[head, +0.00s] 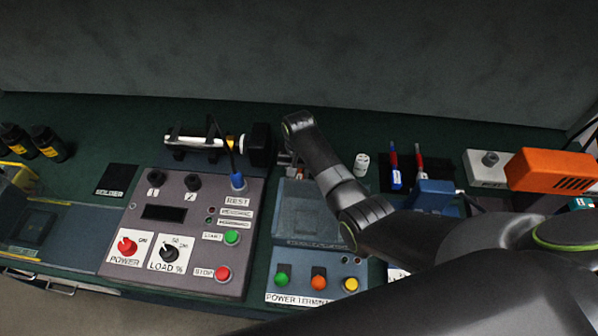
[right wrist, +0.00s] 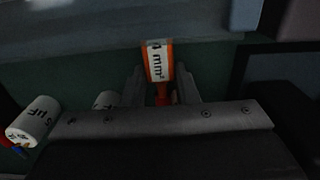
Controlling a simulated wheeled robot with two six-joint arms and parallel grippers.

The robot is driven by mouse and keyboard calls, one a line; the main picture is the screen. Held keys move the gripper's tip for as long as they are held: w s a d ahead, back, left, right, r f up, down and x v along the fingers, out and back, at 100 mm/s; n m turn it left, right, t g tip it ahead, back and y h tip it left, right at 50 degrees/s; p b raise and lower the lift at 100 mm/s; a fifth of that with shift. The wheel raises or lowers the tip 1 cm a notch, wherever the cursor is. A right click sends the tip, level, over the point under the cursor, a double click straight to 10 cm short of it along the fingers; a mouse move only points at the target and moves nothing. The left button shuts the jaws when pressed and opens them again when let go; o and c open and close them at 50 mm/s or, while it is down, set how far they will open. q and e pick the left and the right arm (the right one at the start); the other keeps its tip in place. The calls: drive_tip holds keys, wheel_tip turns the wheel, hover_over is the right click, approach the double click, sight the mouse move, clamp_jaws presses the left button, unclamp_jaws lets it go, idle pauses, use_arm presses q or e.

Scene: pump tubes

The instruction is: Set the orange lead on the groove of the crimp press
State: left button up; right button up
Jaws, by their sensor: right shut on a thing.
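My right gripper (right wrist: 158,88) is shut on the orange lead (right wrist: 158,62), which carries a white label reading "4 mm²". The lead stands up between the two fingers in the right wrist view. In the head view my right arm reaches in from the right, and its wrist hides most of the gripper and the lead. A blue device (head: 432,195) right of the wrist, partly behind my arm, may be the crimp press. I cannot make out its groove. My left gripper is not in view.
A grey control panel (head: 150,190) and a blue-grey tray (head: 312,215) stand near my right wrist. A white cylinder (head: 361,163), a blue-and-red pair of tools (head: 396,178) and an orange box (head: 548,170) are to the right. Black bottles (head: 45,140) stand at the far left.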

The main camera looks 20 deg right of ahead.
drive_tip(key=o, duration=1)
drive_tip(key=shift+f, duration=0.1)
wheel_tip(320, 180, up, 12)
drive_tip(key=shift+s, duration=0.1)
idle(0.4)
